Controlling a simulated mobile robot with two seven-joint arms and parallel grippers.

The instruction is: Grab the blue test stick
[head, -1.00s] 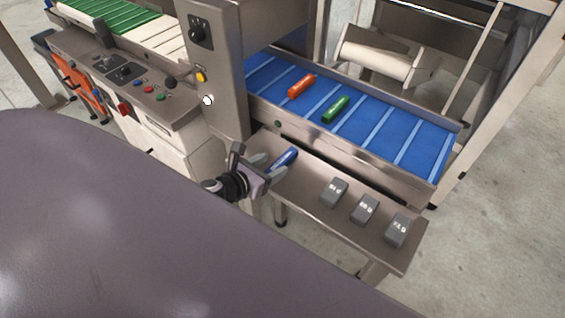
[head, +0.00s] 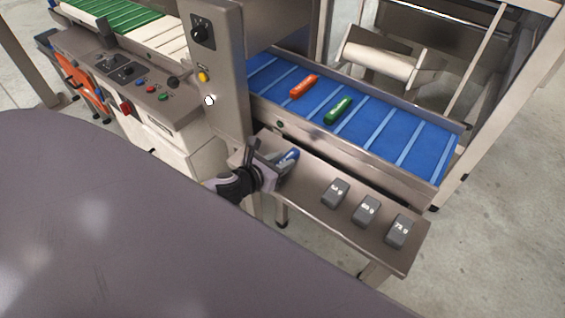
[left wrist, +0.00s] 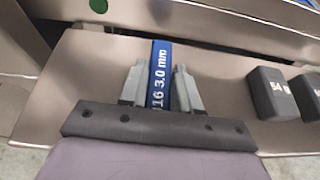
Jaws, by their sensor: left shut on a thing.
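The blue test stick (head: 290,156) lies at the left end of the steel shelf, partly hidden by my left gripper in the head view. It also shows in the left wrist view (left wrist: 160,70), with white lettering that reads "3.0 mm" along it. My left gripper (head: 277,162) is at the stick, its fingers on either side of it. In the left wrist view the two grey fingers (left wrist: 158,84) are shut on the stick near its lower end. My right gripper is not in view.
Grey weights (head: 335,193) stand in a row on the shelf (head: 312,214) right of the stick. An orange stick (head: 303,86) and a green stick (head: 338,110) lie on the blue belt (head: 385,133) behind. A steel column (head: 221,70) rises behind the gripper.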

